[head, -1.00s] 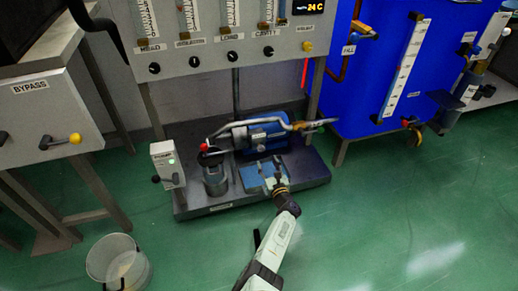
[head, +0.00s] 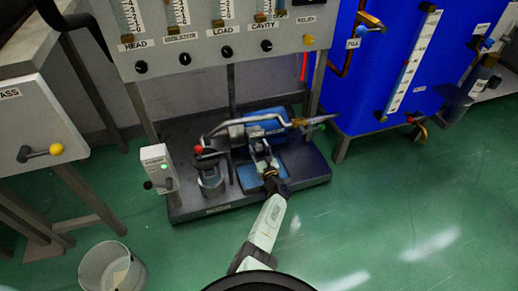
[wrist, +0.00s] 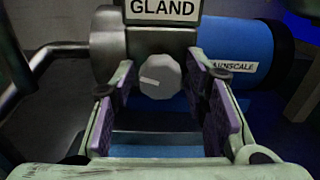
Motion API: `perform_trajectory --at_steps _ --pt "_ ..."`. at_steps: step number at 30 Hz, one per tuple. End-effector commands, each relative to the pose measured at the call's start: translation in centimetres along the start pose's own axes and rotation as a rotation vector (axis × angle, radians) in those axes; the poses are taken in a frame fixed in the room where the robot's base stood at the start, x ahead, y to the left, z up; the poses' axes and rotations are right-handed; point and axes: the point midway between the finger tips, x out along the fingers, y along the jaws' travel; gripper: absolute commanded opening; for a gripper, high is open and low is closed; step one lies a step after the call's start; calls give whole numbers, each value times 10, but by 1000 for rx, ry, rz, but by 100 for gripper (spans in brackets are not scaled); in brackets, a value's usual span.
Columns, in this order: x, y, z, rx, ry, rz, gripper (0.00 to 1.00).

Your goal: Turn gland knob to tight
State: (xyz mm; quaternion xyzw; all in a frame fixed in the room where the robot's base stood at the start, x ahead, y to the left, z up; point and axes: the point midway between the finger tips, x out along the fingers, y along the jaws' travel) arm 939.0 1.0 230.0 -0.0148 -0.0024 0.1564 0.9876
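The gland knob (wrist: 160,77) is a light grey, faceted round knob with a pale pointer mark, below the white GLAND label (wrist: 163,9) in the wrist view. My gripper (wrist: 161,80) is open, with one purple-padded finger on each side of the knob. Gaps show between the pads and the knob; I cannot tell how deep the fingers reach. In the head view my gripper (head: 262,158) is at the front of the blue pump (head: 264,124), and the knob cannot be made out there.
A pipe (wrist: 38,65) curves at the left in the wrist view. In the head view a small metal pot (head: 210,182) and a grey switch box (head: 158,168) stand left of my gripper. A bucket (head: 110,268) is on the floor. Green floor is clear at the right.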

Motion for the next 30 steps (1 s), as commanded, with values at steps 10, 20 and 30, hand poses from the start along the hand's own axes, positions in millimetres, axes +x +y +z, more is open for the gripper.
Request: perform_trajectory --at_steps 10,20,30 --pt "0 0 0 0 0 0 16" --pt "0 0 -1 -8 0 1 0" --pt "0 -1 0 -147 0 0 0"
